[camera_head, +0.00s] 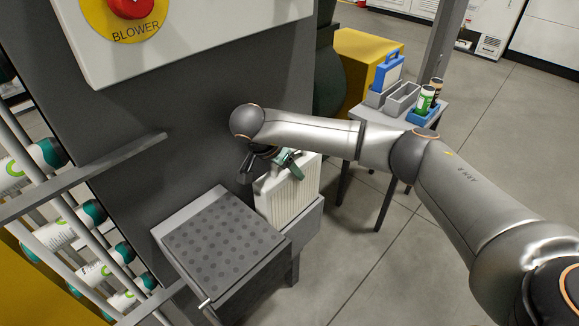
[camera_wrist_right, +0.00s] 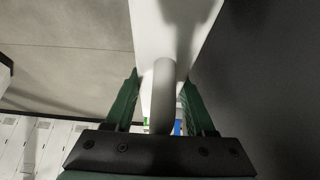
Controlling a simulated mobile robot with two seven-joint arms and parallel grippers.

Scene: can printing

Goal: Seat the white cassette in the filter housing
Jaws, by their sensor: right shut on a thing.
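The white cassette (camera_head: 287,198) stands upright with its ribbed face showing in the head view. It is at the grey filter housing (camera_head: 306,229), right of the perforated plate. Its lower edge meets the housing's opening; I cannot tell how deep it sits. My right gripper (camera_head: 284,160) is at the cassette's top, shut on its handle. In the right wrist view the green fingers of my right gripper (camera_wrist_right: 161,95) stand on both sides of the white handle (camera_wrist_right: 164,90), with the white cassette body (camera_wrist_right: 172,25) beyond. My left gripper is not in view.
A dark perforated plate (camera_head: 222,238) lies left of the housing. A side table (camera_head: 437,113) holds a blue cassette (camera_head: 387,71), an empty grey holder (camera_head: 402,97) and cans (camera_head: 425,100). A can rack (camera_head: 50,195) runs along the left. The floor at right is clear.

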